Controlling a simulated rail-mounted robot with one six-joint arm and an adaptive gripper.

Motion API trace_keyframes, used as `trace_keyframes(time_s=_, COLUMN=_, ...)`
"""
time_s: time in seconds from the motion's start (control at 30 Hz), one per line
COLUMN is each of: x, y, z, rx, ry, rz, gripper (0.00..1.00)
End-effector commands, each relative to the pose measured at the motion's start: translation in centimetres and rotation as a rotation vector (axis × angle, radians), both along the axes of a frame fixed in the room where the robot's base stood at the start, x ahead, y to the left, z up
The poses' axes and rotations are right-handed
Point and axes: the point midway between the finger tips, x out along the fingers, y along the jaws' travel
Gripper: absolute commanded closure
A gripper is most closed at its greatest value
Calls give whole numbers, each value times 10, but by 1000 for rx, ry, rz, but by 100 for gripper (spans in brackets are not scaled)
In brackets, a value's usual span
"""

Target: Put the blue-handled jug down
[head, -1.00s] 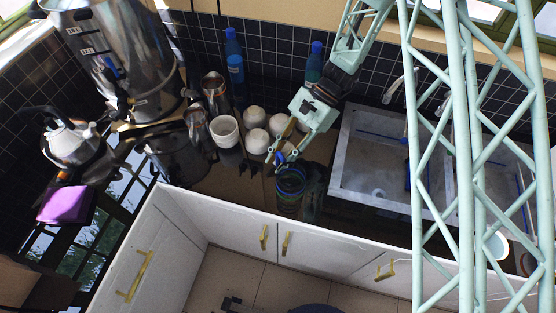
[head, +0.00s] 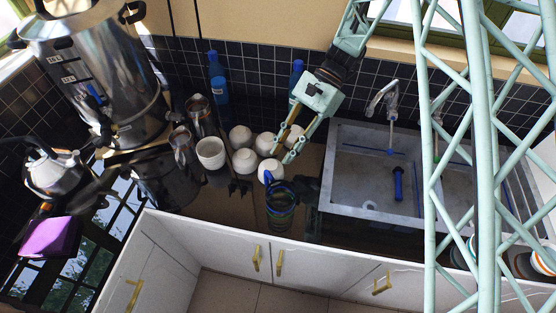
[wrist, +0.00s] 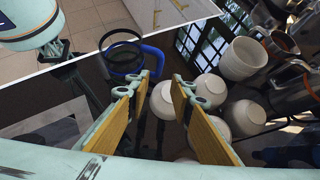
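The blue-handled jug (head: 281,211) stands upright on the dark counter, near its front edge and left of the sink. Its see-through body looks dark, with a blue handle toward the back. In the wrist view the jug (wrist: 124,71) is beyond my fingertips, its handle toward my gripper. My gripper (head: 284,157) is open and empty, behind the jug and near the white bowls. In the wrist view my gripper (wrist: 162,82) has its two yellow-padded fingers well apart, with a white bowl (wrist: 163,101) seen through the gap. The fingers look clear of the handle.
Several white bowls (head: 244,161) cluster behind and left of the jug. Metal pitchers (head: 200,115), a large urn (head: 95,70) and a kettle (head: 55,170) stand farther left. A blue bottle (head: 218,78) is by the wall. The sink (head: 345,190) lies right.

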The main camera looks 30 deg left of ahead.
Motion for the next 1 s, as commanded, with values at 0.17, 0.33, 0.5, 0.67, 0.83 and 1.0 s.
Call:
trace_keyframes(time_s=0.17, x=6, y=-2, z=7, rx=-1, ry=1, rz=0, gripper=79)
trace_keyframes(time_s=0.33, x=8, y=-2, z=8, rx=-2, ry=1, rz=-1, gripper=79)
trace_keyframes(time_s=0.5, x=8, y=-2, z=8, rx=-1, ry=1, rz=0, gripper=79)
trace_keyframes(time_s=0.67, x=8, y=-2, z=8, rx=-1, ry=1, rz=0, gripper=79)
trace_keyframes(time_s=0.83, x=8, y=-2, z=8, rx=-1, ry=1, rz=0, gripper=79)
trace_keyframes(time_s=1.0, x=8, y=-2, z=8, rx=-1, ry=1, rz=0, gripper=79)
